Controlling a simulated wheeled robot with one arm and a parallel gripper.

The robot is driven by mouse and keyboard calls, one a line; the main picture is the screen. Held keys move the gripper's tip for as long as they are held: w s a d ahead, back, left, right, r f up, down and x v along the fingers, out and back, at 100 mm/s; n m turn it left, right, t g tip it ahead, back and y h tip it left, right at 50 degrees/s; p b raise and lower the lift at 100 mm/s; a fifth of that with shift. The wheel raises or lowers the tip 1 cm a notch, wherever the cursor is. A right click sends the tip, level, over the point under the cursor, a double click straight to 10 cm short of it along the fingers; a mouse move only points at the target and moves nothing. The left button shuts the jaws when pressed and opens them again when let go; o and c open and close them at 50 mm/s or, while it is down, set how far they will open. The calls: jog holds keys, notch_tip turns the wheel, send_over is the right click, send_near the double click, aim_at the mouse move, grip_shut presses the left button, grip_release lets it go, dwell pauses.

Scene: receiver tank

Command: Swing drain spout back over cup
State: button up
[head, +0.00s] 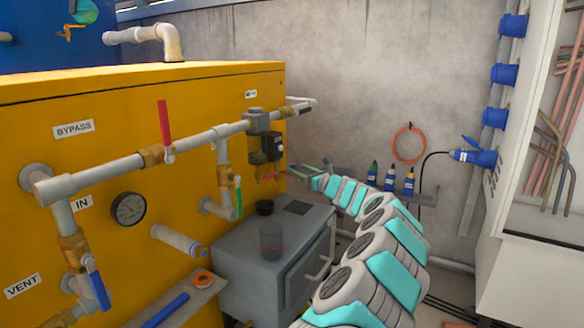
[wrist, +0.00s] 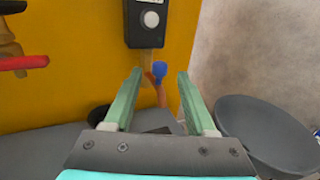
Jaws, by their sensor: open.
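The copper-coloured drain spout (wrist: 158,95) hangs below a black box on the yellow tank, with a blue knob (wrist: 159,70) at its top. In the head view the spout (head: 268,177) is small and partly unclear. My gripper (wrist: 159,74) is open; in the wrist view the spout and knob appear between its fingers, and contact cannot be told. In the head view my gripper (head: 293,172) is just right of the spout. A black cup (head: 264,207) sits on the grey cabinet below; its rim shows at the left in the wrist view (wrist: 98,115).
The black box (head: 273,147) is above the spout. A white pipe with a red lever (head: 165,128) crosses the tank front. The grey cabinet (head: 240,262) stands below. Bottles (head: 390,179) are on a wall shelf behind my arm. A round grey dish-like thing (wrist: 265,135) is right of my gripper.

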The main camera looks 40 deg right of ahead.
aim_at(293, 167)
jog(key=shift+w, duration=2.15)
jog(key=shift+c, duration=0.3)
grip_shut()
